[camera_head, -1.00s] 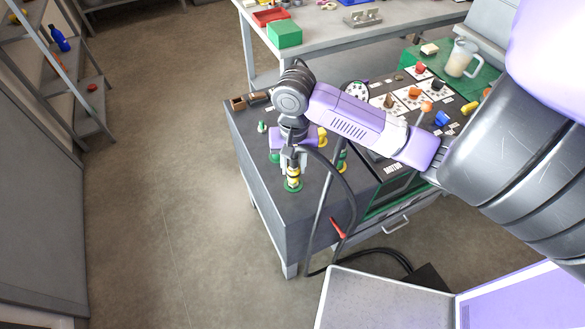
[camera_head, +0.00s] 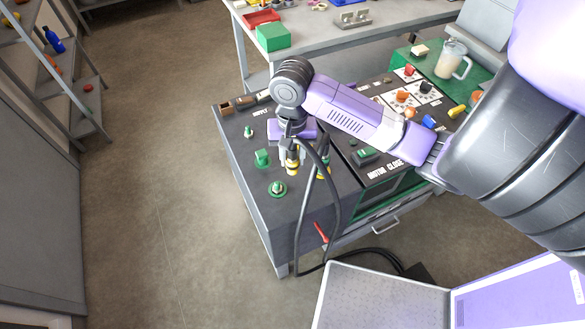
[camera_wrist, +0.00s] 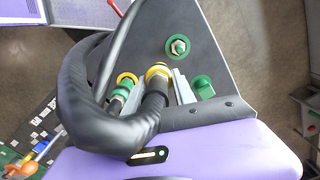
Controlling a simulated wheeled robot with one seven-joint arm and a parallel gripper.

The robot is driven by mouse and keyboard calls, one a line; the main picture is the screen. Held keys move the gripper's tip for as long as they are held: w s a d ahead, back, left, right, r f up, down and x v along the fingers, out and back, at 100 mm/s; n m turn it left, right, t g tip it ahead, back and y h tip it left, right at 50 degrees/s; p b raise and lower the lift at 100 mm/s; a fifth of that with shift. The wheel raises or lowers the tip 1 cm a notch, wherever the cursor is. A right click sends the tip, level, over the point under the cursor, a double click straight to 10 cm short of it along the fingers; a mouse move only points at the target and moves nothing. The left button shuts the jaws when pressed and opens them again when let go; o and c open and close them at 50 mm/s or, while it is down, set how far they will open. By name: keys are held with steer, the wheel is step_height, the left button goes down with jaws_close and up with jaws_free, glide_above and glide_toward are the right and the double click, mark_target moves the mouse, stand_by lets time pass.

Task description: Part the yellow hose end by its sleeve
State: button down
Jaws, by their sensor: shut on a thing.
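My gripper (camera_head: 291,158) is shut on the yellow hose end (camera_head: 292,167), whose yellow sleeve shows in the wrist view (camera_wrist: 158,72) with a thick black hose behind it. The hose end is upright and apart from the bare green-ringed fitting (camera_head: 277,188), which has a metal nut in its middle and also shows in the wrist view (camera_wrist: 178,47). The fingers partly hide the sleeve, and its lower end is hard to see.
A second hose end with green and yellow bands (camera_head: 323,170) stands close on the right. The black hose (camera_head: 337,195) loops over the front edge. A red handle (camera_head: 321,232) is below.

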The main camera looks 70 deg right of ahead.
mark_target(292, 150)
steer(key=shift+w+a+r, duration=0.2)
steer(key=shift+s+d, duration=0.15)
steer(key=shift+s, duration=0.05)
steer(key=shift+w+r+p, duration=0.15)
steer(key=shift+r+p, duration=1.15)
steer(key=shift+r, duration=0.2)
steer(key=shift+r+p, duration=0.75)
steer(key=shift+r, duration=2.3)
